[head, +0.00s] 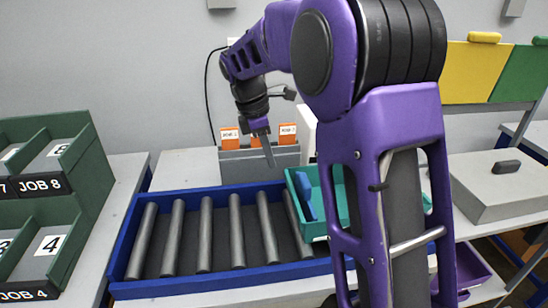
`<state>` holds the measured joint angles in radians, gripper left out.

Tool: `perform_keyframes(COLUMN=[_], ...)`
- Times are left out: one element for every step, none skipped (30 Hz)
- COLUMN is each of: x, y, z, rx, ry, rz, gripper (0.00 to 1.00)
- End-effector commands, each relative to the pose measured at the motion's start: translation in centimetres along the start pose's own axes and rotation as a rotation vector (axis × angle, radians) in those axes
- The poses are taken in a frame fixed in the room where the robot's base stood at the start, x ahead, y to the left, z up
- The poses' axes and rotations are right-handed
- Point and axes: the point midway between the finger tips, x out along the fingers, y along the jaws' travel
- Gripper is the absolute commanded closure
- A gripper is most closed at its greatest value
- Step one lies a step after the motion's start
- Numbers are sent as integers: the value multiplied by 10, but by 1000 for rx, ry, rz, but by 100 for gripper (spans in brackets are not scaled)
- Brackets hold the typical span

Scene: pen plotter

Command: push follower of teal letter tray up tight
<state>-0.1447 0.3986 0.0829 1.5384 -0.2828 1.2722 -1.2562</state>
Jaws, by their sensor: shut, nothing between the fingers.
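The teal letter tray (323,176) sits at the right end of a blue-framed roller bed, partly hidden behind my purple arm. A blue upright plate, which looks like its follower (305,195), stands inside the tray near its left side. Whether anything lies behind the plate is hidden by my arm. My gripper (267,157) is shut and empty.
The blue roller bed (122,245) has bare grey rollers left of the tray. A grey box (230,162) with orange-labelled cards stands behind it. A green sorting rack (85,190) is at left. A grey lidded box (505,190) is at right.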

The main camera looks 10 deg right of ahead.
Motion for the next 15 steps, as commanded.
perform_keyframes(x=[14, 21, 30, 37, 43, 52, 58, 64, 72, 78, 78, 78, 79, 79, 80], y=[-1, -1, -1, -1, -1, -1, -1, -1, -1, -1, 0, 0, 0, 0, 0], z=[0, 0, 0, 0, 0, 0, 0, 0, 0, 0, 6, 14, 18, 22, 26], rx=[0, 0, 0, -1, -1, -1, -1, -1, -1, -1, 3, 4, 4, 2, 1], ry=[-2, -2, -2, -2, -2, -2, -2, -1, -2, -1, -2, -2, -2, -1, -1], rz=[-4, -5, -5, -5, -5, -4, -4, -4, -4, -3, -1, -1, -1, 0, 0], gripper=[100, 100, 100, 100, 100, 100, 100, 100, 100, 100, 100, 100, 100, 100, 100])
